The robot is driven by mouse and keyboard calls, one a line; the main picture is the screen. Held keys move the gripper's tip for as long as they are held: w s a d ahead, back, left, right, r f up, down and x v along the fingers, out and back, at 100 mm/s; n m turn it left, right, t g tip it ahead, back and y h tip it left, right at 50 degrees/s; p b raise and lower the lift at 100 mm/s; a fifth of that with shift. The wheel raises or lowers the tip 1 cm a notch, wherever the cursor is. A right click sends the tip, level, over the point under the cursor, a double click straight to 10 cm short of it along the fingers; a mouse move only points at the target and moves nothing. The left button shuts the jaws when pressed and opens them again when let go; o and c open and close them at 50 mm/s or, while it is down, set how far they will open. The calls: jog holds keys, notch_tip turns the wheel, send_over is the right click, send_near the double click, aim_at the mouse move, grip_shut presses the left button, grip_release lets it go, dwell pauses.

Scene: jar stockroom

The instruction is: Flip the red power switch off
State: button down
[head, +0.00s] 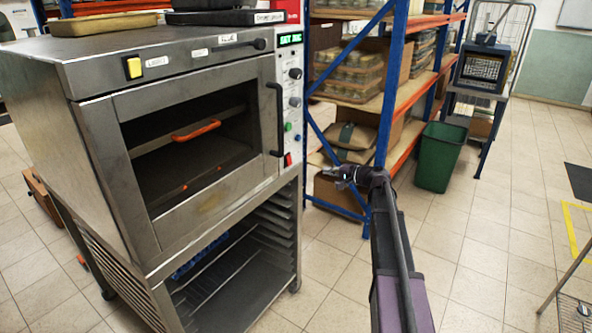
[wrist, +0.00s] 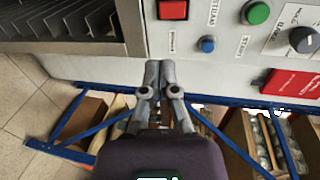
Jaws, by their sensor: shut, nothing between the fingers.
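The red power switch (head: 287,160) sits at the bottom of the steel oven's control panel, below the green button. In the wrist view a dark-red, black-framed rocker (wrist: 172,9) at the top edge, partly cut off, appears to be this switch. I cannot tell which way it is set. My gripper (head: 341,174) is shut and empty, right of the panel and apart from the switch. In the wrist view my closed fingertips (wrist: 158,68) point toward the panel, just below the switch in the picture.
The oven (head: 190,110) has a lit green display (head: 290,39). A blue-framed shelf (head: 388,85) and green bin (head: 440,157) stand behind. The floor at right is mostly clear.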

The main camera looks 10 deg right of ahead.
jog(key=shift+w+a, duration=0.1)
dwell(0.3)
jog(key=b+x, duration=0.2)
jog(key=x, duration=1.1)
jog(key=shift+w+a+f+b, duration=0.15)
jog(key=shift+w+a+b, duration=0.1)
jog(key=shift+b, duration=0.05)
jog(key=shift+a, duration=0.1)
jog(key=shift+b, duration=0.35)
jog(key=shift+f, duration=0.1)
jog(key=s+d+f+b, duration=0.2)
jog(key=s+d, duration=0.7)
jog(key=d, duration=0.1)
jog(key=shift+s+f+b, duration=0.25)
jog(key=shift+f+b, duration=0.05)
jog(key=shift+b, duration=0.05)
